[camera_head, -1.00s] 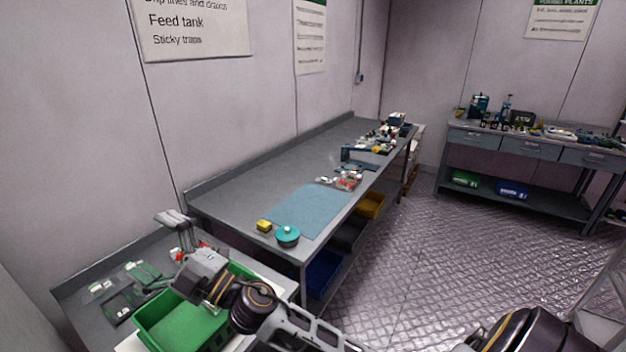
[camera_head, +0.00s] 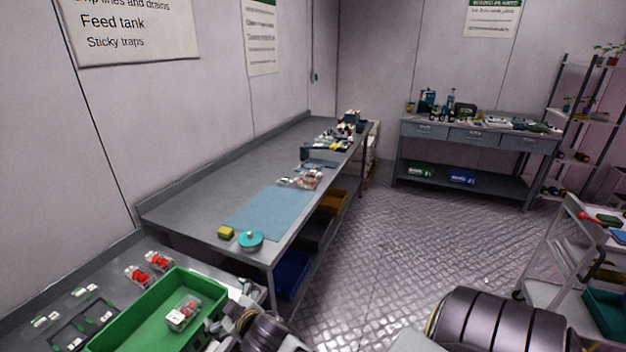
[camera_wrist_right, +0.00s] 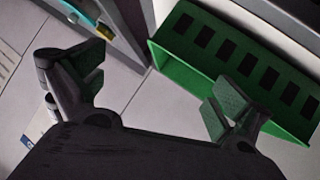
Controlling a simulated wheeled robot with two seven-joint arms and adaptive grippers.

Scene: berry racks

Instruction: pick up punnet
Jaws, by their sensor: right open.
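Two clear punnets with red berries stand on the grey bench behind the green crate in the head view, one at the left (camera_head: 138,276) and one at the right (camera_head: 158,261). Another clear punnet (camera_head: 183,312), with a little red in it, lies inside the green crate (camera_head: 112,335). My right gripper (camera_head: 224,326) is low at the crate's right side, partly cut off by my own arm and the frame edge. The right wrist view shows its two green-padded fingers (camera_wrist_right: 155,86) wide apart with nothing between them. A green slotted wall (camera_wrist_right: 218,78) lies beyond them. My left gripper is out of view.
Flat trays (camera_head: 82,330) lie left of the crate. The long bench (camera_head: 195,198) behind holds a blue mat (camera_head: 268,212), a yellow block (camera_head: 226,232) and a teal-lidded pot (camera_head: 251,240). A cart (camera_head: 560,255) stands at the right. The middle floor is clear.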

